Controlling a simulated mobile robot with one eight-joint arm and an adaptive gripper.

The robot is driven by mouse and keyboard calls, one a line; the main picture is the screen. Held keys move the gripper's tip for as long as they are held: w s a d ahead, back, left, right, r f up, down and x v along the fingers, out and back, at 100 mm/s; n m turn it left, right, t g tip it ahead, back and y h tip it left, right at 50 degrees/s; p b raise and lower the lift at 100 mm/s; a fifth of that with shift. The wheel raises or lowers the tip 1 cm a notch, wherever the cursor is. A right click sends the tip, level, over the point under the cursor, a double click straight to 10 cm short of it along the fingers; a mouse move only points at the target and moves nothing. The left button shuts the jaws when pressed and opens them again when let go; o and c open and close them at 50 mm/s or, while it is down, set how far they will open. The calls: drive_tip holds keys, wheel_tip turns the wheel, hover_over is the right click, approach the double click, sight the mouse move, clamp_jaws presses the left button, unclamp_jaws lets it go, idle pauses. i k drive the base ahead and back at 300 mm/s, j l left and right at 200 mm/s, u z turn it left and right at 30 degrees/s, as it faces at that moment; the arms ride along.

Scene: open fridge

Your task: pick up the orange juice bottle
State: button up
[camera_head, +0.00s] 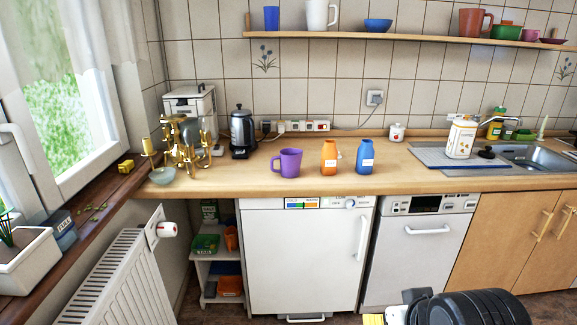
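An orange bottle (329,160) with a pale label stands upright on the wooden counter, near its front edge. A blue bottle (365,160) of similar shape stands just to its right, apart from it. A purple jug (288,163) stands to its left with its handle to the left. The orange bottle is in plain sight with nothing in front of it. A black, rounded part of my arm shows at the bottom right edge, well below and to the right of the bottles. No gripper fingers can be made out.
The counter (225,180) is clear in front of the kettle (242,133). The white fridge (300,255) below is shut. A dishwasher (415,250) stands beside it. A brass candelabra (185,150) and bowl (162,175) are at the left. A shelf (420,39) runs above.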

sight(329, 153)
drive_tip(key=i+j+z, duration=0.4)
drive_tip(key=i, duration=0.15)
drive_tip(key=i+j+z, duration=0.75)
drive_tip(key=j, duration=0.55)
drive_tip(key=i+l, duration=0.05)
